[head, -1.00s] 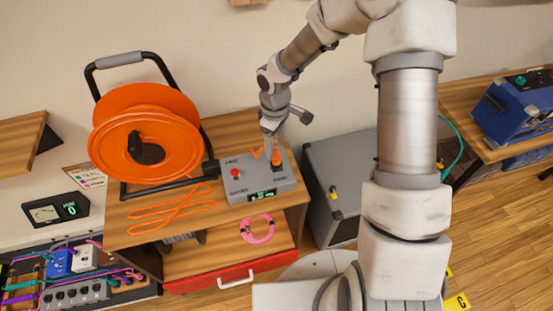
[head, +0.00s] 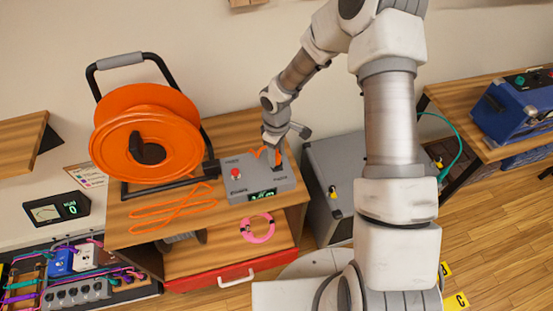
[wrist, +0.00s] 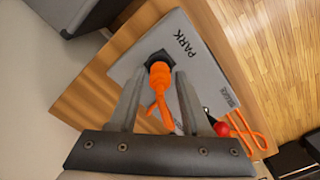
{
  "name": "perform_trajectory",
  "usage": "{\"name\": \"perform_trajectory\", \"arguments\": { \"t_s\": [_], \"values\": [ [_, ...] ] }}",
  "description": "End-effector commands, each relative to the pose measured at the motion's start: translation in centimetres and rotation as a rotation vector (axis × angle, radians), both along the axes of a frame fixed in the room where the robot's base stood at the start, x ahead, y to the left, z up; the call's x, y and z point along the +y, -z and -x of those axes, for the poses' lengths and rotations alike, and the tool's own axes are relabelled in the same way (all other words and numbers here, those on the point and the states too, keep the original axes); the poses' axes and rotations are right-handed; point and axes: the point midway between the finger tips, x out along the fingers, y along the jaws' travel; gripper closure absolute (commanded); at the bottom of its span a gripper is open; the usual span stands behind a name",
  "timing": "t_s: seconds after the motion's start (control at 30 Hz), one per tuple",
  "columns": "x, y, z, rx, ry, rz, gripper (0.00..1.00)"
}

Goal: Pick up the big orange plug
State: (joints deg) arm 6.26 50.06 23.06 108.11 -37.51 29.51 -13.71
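The big orange plug (wrist: 158,78) stands in a dark socket on the grey box (wrist: 205,60), beside the word PARK, in the wrist view. Its orange cable bends back toward my gripper. My gripper (wrist: 159,84) is open, with one finger on each side of the plug and gaps visible between fingers and plug. In the head view my gripper (head: 273,150) points down at the right part of the grey box (head: 240,190). The plug (head: 279,158) is partly hidden there by the fingers.
An orange cable reel (head: 145,105) with a black frame stands left of the box. A red button (head: 236,173) sits on the box. Looped orange cable (head: 165,210) lies on the wooden cart. A grey cabinet (head: 345,165) stands to the right.

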Motion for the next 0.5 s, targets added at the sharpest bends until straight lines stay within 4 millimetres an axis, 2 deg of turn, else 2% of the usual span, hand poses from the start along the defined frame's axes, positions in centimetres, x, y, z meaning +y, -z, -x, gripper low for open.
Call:
{"name": "perform_trajectory", "arguments": {
  "t_s": [0.03, 0.23, 0.5],
  "values": [
    [0.0, -0.01, 0.0, 0.0, 0.0, 0.0, 0.63],
    [0.0, -0.02, 0.01, 0.0, 0.0, 0.0, 0.99],
    [0.0, -0.04, 0.0, 0.0, 0.0, 0.0, 1.0]
  ]
}}
